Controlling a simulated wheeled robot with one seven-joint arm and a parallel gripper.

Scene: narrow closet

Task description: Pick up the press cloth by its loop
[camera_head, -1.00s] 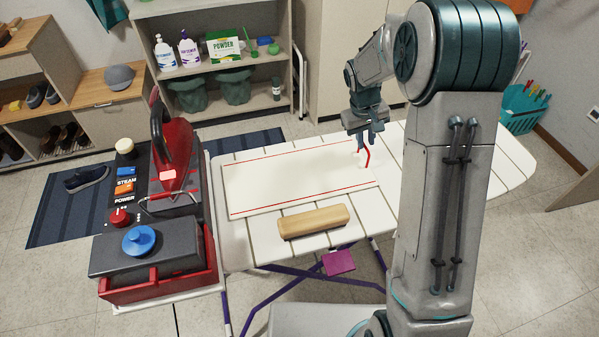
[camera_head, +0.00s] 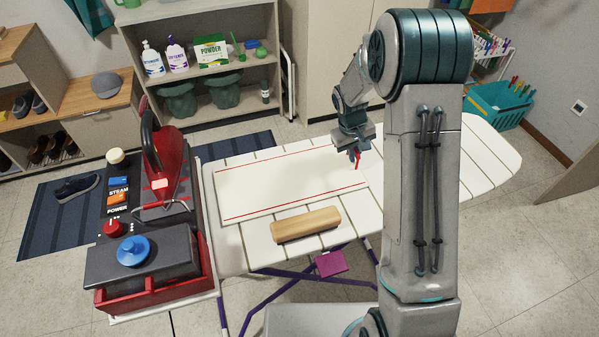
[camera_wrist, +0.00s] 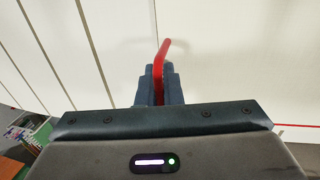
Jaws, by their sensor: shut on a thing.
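The press cloth (camera_head: 280,185) is white with red lines along its long edges. It lies flat on the ironing board in the head view. Its right end is partly hidden by my arm and gripper. Its red loop (camera_head: 358,160) stands up at that end and shows in the wrist view (camera_wrist: 160,62) between my fingers. My gripper (camera_head: 353,152) is shut on the loop, just above the cloth. In the wrist view, my fingertips (camera_wrist: 157,80) close on both sides of the red loop.
The ironing board (camera_head: 240,240) carries a wooden block (camera_head: 306,225) in front of the cloth. A red and black steam iron station (camera_head: 150,220) stands at the left. A shelf (camera_head: 215,90) with bottles is behind. A teal basket (camera_head: 498,103) stands back right.

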